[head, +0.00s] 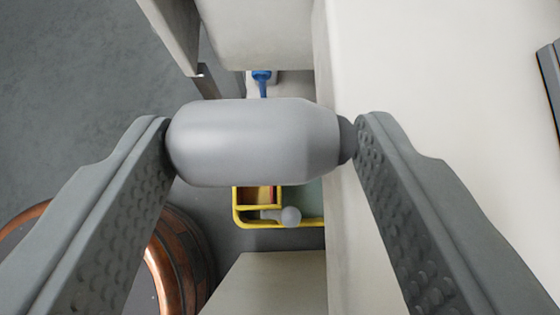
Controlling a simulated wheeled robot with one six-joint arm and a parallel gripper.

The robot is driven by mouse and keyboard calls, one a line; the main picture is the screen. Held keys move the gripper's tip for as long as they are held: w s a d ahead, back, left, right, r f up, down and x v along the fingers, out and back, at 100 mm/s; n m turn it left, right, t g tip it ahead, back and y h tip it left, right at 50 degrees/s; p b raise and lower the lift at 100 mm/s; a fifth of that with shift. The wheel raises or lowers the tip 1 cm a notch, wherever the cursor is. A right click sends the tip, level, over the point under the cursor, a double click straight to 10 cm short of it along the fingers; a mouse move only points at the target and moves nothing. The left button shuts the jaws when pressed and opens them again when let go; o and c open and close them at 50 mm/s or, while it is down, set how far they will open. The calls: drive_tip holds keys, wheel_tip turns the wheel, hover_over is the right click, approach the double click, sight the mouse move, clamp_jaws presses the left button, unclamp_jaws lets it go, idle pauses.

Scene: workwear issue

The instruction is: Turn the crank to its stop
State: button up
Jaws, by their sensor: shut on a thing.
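My gripper (262,140) is shut on a smooth grey cylinder (250,142) with rounded ends and a dark tip at the right. It lies crosswise between the two fingers, one finger at each end. No crank arm or stop shows, and I cannot tell whether the cylinder is the crank's grip. It hides part of what lies behind it.
A pale panel or counter (420,70) fills the right side. A yellow-rimmed tray (240,215) lies below the cylinder, with a grey ball-ended piece (290,216) at it. A small blue object (262,82) shows above. A copper-coloured round object (165,265) stands lower left on grey floor (75,100).

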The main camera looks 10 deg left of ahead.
drive_tip(key=s+f+t+y, duration=0.1)
drive_tip(key=s+f+t, duration=0.1)
drive_tip(key=t, duration=0.1)
drive_tip(key=s+d+f+t+y, duration=0.1)
drive_tip(key=s+f+t, duration=0.1)
drive_tip(key=shift+d+t+y, duration=0.1)
drive_tip(key=shift+t+y, duration=0.2)
drive_tip(key=shift+t, duration=0.1)
drive_tip(key=shift+o, duration=0.3)
drive_tip(key=shift+s+f, duration=0.3)
drive_tip(key=shift+f, duration=0.2)
drive_tip(key=o, duration=1)
drive_tip(key=shift+c, duration=0.2)
drive_tip(key=shift+o, duration=1)
drive_tip(key=shift+d+r, duration=0.1)
drive_tip(key=shift+r, duration=0.1)
